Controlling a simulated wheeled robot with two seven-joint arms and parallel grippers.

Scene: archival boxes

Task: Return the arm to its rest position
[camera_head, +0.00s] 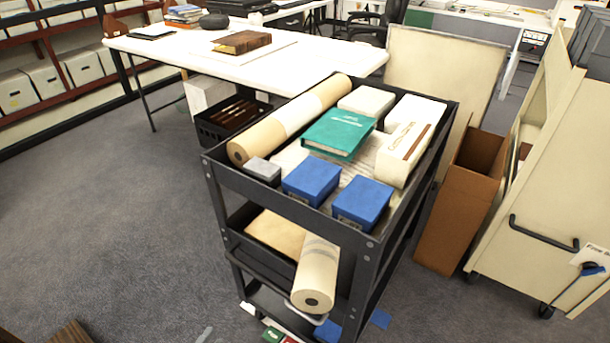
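Only a small grey sliver (205,333) shows at the bottom edge, left of the cart. It looks like the tip of my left gripper, and the rest is cut off. I cannot tell whether it is open or shut, or whether it holds anything. It is apart from the cart in the picture. My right gripper is not in view.
A black cart (290,215) holds blue boxes (312,181), a teal box (340,134) and a long roll (290,120). Another roll (316,275) sticks out below. A white table (330,62) stands behind. Grey carpet (110,210) is clear at left.

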